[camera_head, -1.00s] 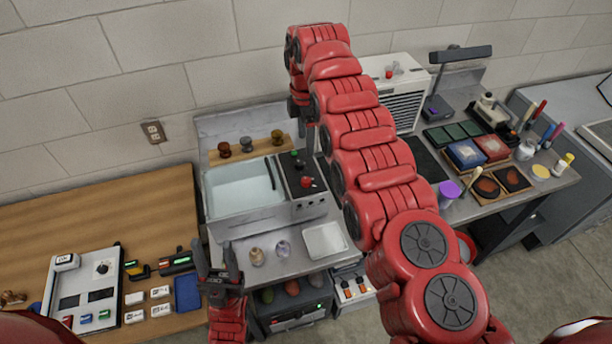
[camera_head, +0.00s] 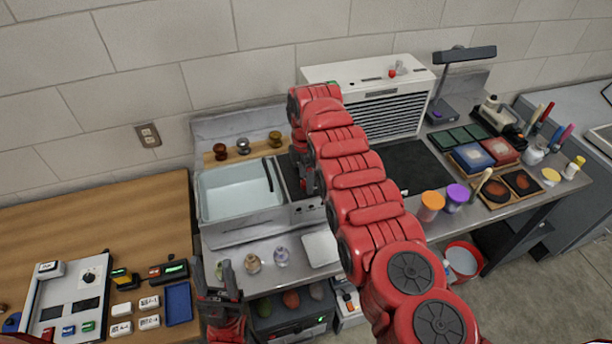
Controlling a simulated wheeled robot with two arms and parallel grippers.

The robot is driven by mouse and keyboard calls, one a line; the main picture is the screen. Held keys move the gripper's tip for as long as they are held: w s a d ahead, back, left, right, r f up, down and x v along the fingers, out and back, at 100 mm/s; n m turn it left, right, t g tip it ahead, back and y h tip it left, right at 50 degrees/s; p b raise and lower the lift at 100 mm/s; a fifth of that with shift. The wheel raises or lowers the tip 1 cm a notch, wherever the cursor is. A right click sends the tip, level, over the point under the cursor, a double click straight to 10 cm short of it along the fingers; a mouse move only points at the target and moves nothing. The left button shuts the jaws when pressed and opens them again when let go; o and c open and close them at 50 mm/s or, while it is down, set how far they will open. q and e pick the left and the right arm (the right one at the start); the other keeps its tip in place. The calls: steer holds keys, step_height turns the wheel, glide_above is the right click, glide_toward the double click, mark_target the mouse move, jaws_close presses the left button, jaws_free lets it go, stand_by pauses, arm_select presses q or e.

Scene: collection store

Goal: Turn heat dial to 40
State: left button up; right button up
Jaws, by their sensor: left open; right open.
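The water bath (camera_head: 242,230) is a steel basin of pale liquid with a black control panel (camera_head: 285,172) along its right side. My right gripper (camera_head: 309,186) points down over the panel from the end of the red arm. Its dark fingers are partly covered, and contact cannot be told. My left gripper (camera_head: 217,279) is open and empty, low in front of the bench. A grey box at left carries another small dark dial (camera_head: 89,276), whose marks are too small to read.
Three knobbed stoppers (camera_head: 243,146) stand on a wooden strip behind the bath. Orange and purple jars (camera_head: 431,206) stand right of my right arm. A vented white box (camera_head: 390,108) is behind.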

steer(key=shift+f, duration=0.1)
steer(key=shift+c, duration=0.3)
jaws_close()
steer(key=shift+f, duration=0.1)
steer(key=shift+f+m+b, duration=0.15)
steer(key=shift+m+b, duration=0.45)
steer(key=shift+b, duration=0.35)
steer(key=m+b, duration=0.4)
steer(key=b, duration=0.1)
steer(key=shift+m+b, duration=0.65)
steer(key=shift+m, duration=0.35)
steer(key=shift+r+m, duration=0.2)
steer(key=shift+m, duration=2.1)
